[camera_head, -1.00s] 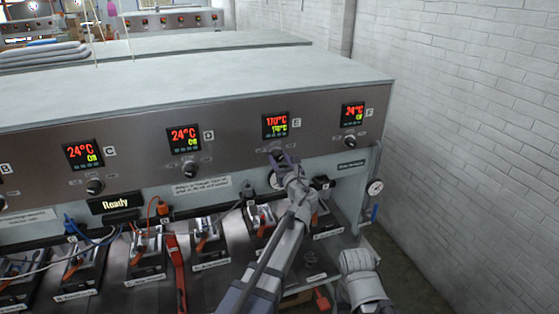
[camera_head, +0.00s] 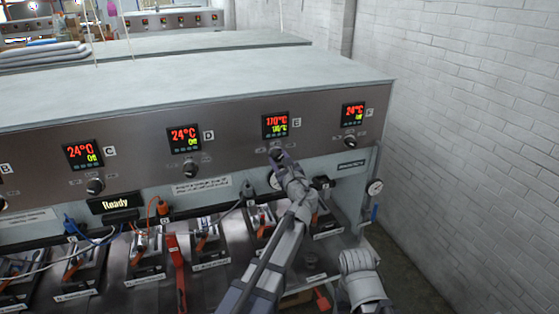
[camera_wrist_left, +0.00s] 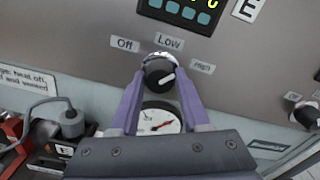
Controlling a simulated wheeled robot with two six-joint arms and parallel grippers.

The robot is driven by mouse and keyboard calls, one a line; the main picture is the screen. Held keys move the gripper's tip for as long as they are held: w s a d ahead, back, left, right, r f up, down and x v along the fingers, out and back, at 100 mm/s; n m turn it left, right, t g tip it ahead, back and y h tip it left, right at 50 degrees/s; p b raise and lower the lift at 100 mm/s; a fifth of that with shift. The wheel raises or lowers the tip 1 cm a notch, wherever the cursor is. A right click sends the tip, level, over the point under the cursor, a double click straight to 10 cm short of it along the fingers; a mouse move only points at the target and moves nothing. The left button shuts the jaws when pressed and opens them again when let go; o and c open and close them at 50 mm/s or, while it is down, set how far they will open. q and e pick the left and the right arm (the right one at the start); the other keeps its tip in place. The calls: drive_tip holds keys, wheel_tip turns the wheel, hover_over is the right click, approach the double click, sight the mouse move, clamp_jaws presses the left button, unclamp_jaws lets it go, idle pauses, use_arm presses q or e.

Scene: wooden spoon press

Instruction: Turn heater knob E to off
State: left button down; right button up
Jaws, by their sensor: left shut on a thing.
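Heater knob E (camera_wrist_left: 157,72) is a round black knob with a white pointer line, below the E display (camera_head: 275,125). In the left wrist view its pointer aims right, towards the High label (camera_wrist_left: 202,67); the Off label (camera_wrist_left: 124,44) is up and left, and the Low label (camera_wrist_left: 169,42) is above. My left gripper (camera_wrist_left: 160,88) has its purple fingers on either side of the knob, shut on it. In the head view the left gripper (camera_head: 279,158) covers much of the knob. The E display reads 170°C in red.
Knob D (camera_head: 191,171) and knob F (camera_head: 350,142) flank knob E. A pressure gauge (camera_wrist_left: 157,118) sits just below it. Cabled plugs and clamp stations (camera_head: 205,232) line the bench below. A brick wall (camera_head: 470,130) stands at the right.

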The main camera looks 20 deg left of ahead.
use_arm(q)
drive_tip(key=n, duration=0.4)
drive_tip(key=shift+n, duration=0.3)
drive_tip(key=n, duration=0.5)
drive_tip(key=shift+n, duration=0.3)
drive_tip(key=n, duration=0.5)
drive_tip(key=shift+n, duration=2.6)
drive_tip(key=shift+f, duration=0.1)
drive_tip(key=shift+c, duration=1.9)
unclamp_jaws()
drive_tip(key=shift+s, duration=0.1)
drive_tip(key=v, duration=0.7)
drive_tip(key=shift+s+d, duration=0.25)
